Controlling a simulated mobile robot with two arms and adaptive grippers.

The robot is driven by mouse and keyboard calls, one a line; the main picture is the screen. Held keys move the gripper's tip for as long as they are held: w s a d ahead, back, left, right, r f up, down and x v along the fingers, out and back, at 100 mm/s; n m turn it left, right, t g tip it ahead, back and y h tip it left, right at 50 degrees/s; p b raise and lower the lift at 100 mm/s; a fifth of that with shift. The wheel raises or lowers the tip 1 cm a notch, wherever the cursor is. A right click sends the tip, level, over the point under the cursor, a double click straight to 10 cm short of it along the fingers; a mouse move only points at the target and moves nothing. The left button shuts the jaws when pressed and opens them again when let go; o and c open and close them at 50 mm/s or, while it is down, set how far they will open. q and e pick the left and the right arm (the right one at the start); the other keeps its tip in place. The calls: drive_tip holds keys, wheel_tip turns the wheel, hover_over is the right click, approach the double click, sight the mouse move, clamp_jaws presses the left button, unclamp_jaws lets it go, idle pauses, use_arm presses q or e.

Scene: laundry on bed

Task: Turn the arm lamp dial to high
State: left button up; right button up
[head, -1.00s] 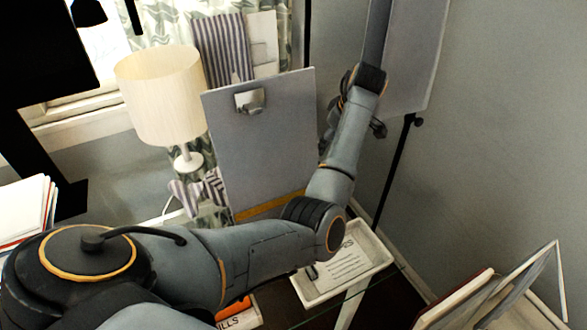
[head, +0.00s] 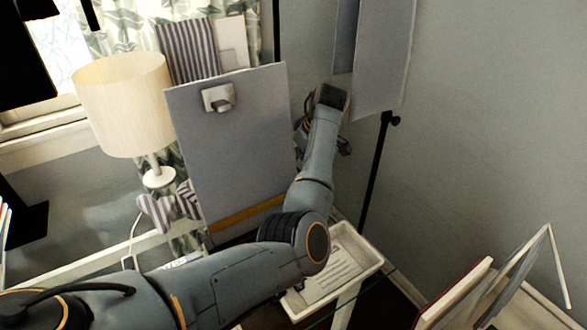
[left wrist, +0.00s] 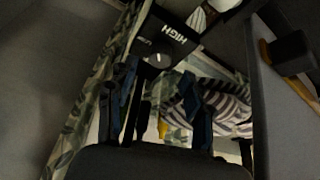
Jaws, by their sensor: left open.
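In the left wrist view, a black control box carries a round dial (left wrist: 158,57) with a short white mark, and the words HIGH and LOW printed beside it. I cannot tell for certain which word the mark points at. My left gripper (left wrist: 155,105) is open, its two fingers apart below the dial in that view, with no clear contact. In the head view my left gripper is mostly hidden behind its own wrist, near the right edge of a grey board (head: 235,145). The dial does not show in the head view. My right gripper is not in view.
A cream-shaded lamp (head: 122,105) stands left of the board. Striped cloth (head: 172,207) lies by its base and also shows in the wrist view (left wrist: 225,105). A white tray (head: 368,262) sits below my arm. A thin black stand (head: 376,170) rises before the wall.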

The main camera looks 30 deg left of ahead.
use_arm(q)
drive_tip(key=shift+x, duration=2.25)
drive_tip(key=shift+c, duration=0.2)
